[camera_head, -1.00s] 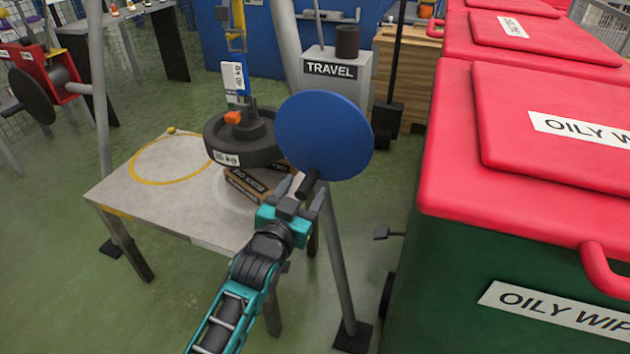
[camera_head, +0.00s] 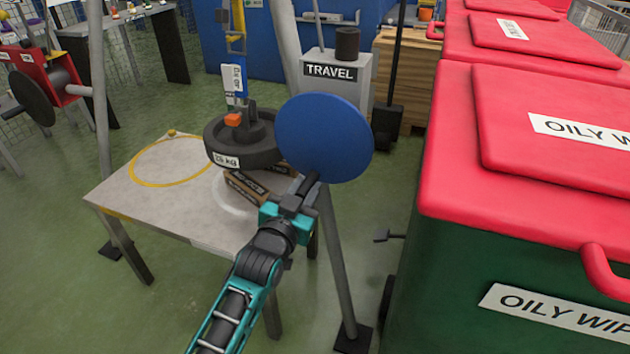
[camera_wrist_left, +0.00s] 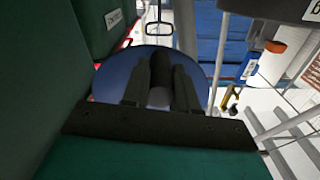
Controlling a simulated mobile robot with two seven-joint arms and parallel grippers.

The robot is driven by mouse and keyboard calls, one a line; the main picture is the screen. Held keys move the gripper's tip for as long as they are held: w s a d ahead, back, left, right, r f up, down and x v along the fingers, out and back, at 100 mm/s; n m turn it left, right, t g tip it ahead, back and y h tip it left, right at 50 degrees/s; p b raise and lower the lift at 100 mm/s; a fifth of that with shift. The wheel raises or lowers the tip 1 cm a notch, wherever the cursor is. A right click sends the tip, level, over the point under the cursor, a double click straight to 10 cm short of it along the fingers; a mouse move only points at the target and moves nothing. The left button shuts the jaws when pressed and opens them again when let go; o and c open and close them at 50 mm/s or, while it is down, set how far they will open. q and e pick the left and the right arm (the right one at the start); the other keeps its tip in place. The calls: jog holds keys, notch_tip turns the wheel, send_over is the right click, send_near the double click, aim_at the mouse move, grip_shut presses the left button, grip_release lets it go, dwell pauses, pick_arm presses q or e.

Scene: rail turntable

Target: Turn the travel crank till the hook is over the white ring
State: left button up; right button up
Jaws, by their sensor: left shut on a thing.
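The travel crank is a blue disc (camera_head: 335,135) in front of the grey box marked TRAVEL (camera_head: 333,72). A black handle (camera_head: 309,183) sticks out from its lower left. My left gripper (camera_head: 303,192) is shut on this handle. The left wrist view shows the disc (camera_wrist_left: 112,72) and the dark handle (camera_wrist_left: 161,68) between the fingers. A yellow hanging rig (camera_head: 236,42) with a white-blue scale is above a dark round weight (camera_head: 240,152). The hook itself is hard to make out. The white ring (camera_head: 226,204) on the table is partly covered by boxes under the weight. My right gripper is out of view.
A yellow ring (camera_head: 136,173) marks the left of the grey table (camera_head: 135,205). A red winch with a dark disc (camera_head: 33,98) is at far left. A frame leg (camera_head: 338,265) stands below the crank. Green bins with red lids (camera_head: 545,190) fill the right side.

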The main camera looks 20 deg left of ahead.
pick_arm(q)
grip_shut()
jog(key=shift+d, duration=0.1)
